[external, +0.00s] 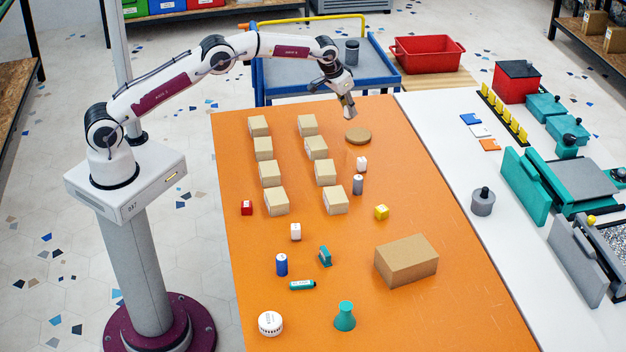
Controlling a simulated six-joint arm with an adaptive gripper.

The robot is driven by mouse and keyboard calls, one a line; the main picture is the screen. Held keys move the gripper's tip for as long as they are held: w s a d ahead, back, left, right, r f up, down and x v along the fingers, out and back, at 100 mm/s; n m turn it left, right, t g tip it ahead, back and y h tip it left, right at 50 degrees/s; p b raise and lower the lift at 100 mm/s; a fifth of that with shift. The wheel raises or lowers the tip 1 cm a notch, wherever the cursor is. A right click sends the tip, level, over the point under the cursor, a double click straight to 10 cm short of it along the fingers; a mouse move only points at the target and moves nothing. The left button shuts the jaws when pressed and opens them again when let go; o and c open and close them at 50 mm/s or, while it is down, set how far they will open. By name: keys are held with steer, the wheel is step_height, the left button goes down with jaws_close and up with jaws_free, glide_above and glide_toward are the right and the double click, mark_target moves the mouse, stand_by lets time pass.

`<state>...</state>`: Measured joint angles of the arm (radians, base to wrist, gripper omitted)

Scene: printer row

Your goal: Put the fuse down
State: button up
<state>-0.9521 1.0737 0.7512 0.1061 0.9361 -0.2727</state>
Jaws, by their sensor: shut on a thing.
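My gripper (347,108) is at the far end of the orange table (400,290), pointing down, a little above the tabletop. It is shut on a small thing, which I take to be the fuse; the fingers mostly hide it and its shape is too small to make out. A round brown disc (358,135) lies on the table just below and slightly right of the gripper, apart from it.
Several cardboard boxes (270,173) stand in two rows left of the disc. A white block (361,164), grey cylinder (358,185) and yellow cube (381,212) stand nearer. A large carton (406,261) sits front right. A blue cart (385,70) stands behind. The table's right middle is clear.

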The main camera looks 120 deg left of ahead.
mark_target(348, 120)
steer(key=shift+f, duration=2.5)
steer(key=shift+f, duration=0.1)
steer(key=o, duration=1)
steer(key=shift+c, duration=0.2)
steer(key=v, duration=1.2)
steer(key=shift+s+d, duration=0.1)
